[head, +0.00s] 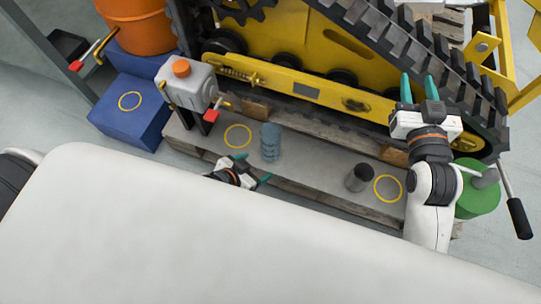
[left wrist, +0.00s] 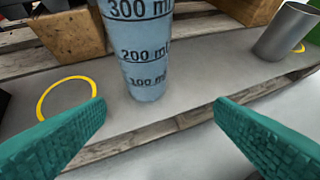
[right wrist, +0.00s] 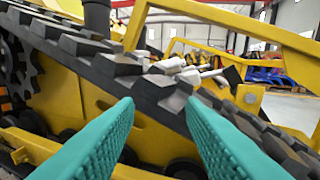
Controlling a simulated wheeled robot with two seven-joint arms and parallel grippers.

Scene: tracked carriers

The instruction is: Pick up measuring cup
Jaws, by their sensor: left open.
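The measuring cup (head: 270,143) is translucent blue with dark volume marks and stands upright on a grey board. In the left wrist view the measuring cup (left wrist: 142,50) stands ahead of the fingers, its top cut off by the frame. My left gripper (head: 252,169) is open and empty, just in front of the cup and apart from it. Its teal fingers (left wrist: 160,115) are spread wide on either side of the cup's line. My right gripper (head: 419,88) is open and empty, raised at the right before the tracked machine; its fingers (right wrist: 158,110) show in the right wrist view.
A grey metal cylinder (head: 359,178) stands right of the cup, beside a yellow ring (head: 388,188). Another yellow ring (head: 238,136) lies left of the cup. The yellow tracked machine (head: 290,85) stands behind. A blue box (head: 130,110) is at left, a green container (head: 477,192) at right.

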